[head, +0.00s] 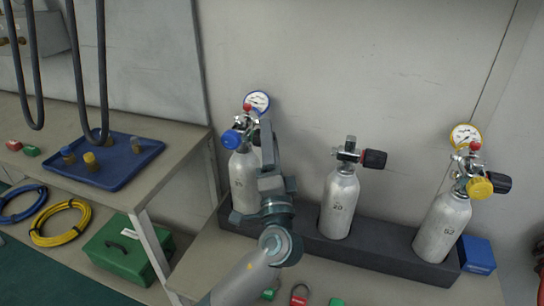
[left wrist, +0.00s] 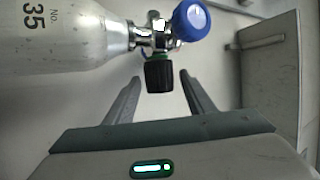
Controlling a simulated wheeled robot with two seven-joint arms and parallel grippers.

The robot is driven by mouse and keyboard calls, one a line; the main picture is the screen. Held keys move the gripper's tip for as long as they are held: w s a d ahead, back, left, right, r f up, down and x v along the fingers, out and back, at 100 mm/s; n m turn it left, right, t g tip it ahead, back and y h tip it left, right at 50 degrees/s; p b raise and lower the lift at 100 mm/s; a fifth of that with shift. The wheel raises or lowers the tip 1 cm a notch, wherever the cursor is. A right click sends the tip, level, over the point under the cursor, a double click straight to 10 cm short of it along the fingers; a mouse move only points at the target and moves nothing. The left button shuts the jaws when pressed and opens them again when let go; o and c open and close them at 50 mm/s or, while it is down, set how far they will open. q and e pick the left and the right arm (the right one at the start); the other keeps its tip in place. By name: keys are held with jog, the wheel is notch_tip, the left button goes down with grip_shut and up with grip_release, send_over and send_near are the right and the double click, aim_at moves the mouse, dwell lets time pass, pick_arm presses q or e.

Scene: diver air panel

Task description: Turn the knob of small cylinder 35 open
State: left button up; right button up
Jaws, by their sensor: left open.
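Small cylinder 35 (head: 243,182) is silver, stands leftmost in the rack in the head view, and shows its number 35 in the left wrist view (left wrist: 60,40). On its valve are a blue regulator cap (head: 231,139) and a gauge (head: 258,101). Its dark knob (left wrist: 159,74) points toward my left gripper in the wrist view; in the head view the gripper hides it. My left gripper (left wrist: 160,80) is open, its fingertips on either side of the knob's end, with gaps showing. In the head view the left gripper (head: 267,135) is beside the valve. My right gripper is not in view.
Two more cylinders, one marked 20 (head: 339,205) and one marked 52 (head: 442,228), stand to the right in the dark rack (head: 385,255). A blue tray (head: 125,172) is on the left bench. A green box (head: 118,252) sits below. The wall is close behind.

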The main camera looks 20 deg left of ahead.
pick_arm(q)
jog(key=shift+s+d+f, duration=0.2)
jog(key=shift+s+f, duration=0.05)
jog(key=shift+s, duration=0.1)
jog(key=b+v, duration=0.3)
jog(key=v, duration=1.3)
jog(key=shift+s, duration=0.3)
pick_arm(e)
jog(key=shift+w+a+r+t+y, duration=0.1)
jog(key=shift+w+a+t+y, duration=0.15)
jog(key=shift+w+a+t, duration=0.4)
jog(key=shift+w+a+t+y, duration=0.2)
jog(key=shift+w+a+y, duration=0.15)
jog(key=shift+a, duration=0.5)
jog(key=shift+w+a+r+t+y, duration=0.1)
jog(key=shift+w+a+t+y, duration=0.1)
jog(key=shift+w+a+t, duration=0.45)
